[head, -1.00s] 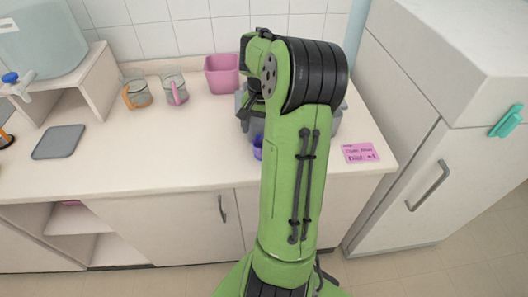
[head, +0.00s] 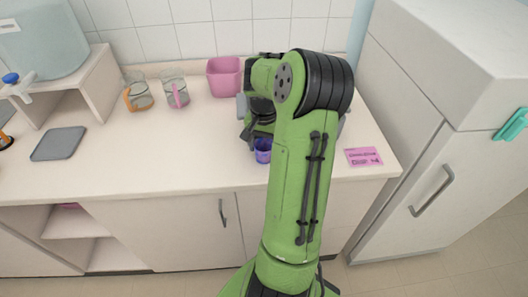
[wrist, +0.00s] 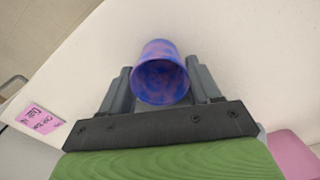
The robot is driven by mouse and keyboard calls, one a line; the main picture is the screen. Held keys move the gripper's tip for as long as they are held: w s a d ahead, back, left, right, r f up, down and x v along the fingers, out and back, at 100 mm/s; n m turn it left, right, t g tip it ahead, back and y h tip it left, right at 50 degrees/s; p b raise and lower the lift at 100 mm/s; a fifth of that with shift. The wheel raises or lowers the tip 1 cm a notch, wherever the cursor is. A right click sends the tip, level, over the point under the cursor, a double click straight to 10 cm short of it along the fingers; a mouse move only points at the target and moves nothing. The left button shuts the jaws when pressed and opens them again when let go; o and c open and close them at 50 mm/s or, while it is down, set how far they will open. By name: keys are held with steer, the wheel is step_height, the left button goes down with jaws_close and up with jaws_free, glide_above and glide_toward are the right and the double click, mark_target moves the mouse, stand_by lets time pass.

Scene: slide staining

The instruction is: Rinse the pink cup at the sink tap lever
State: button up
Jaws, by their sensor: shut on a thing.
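My gripper (wrist: 160,88) is shut on a blue-purple cup (wrist: 160,72) with pinkish marbling, one finger on each side, its open mouth facing the wrist camera. In the head view the same cup (head: 263,151) shows beside my green arm, over the counter; I cannot tell whether it touches the counter. No plain pink cup shows. A glass mug with a pink handle (head: 177,92) and a pink tub (head: 225,77) stand at the back of the counter.
A glass mug with an orange handle (head: 138,93) stands at the back left. A water tank (head: 38,40) with a blue-topped spigot sits on a shelf, near a grey mat (head: 59,143). A pink note (head: 364,157) lies front right, beside a fridge (head: 440,130). The counter's front left is clear.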

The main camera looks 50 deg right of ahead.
steer(key=shift+r, duration=0.1)
steer(key=shift+c, duration=0.5)
step_height(320, 180, up, 18)
steer(key=p, duration=0.5)
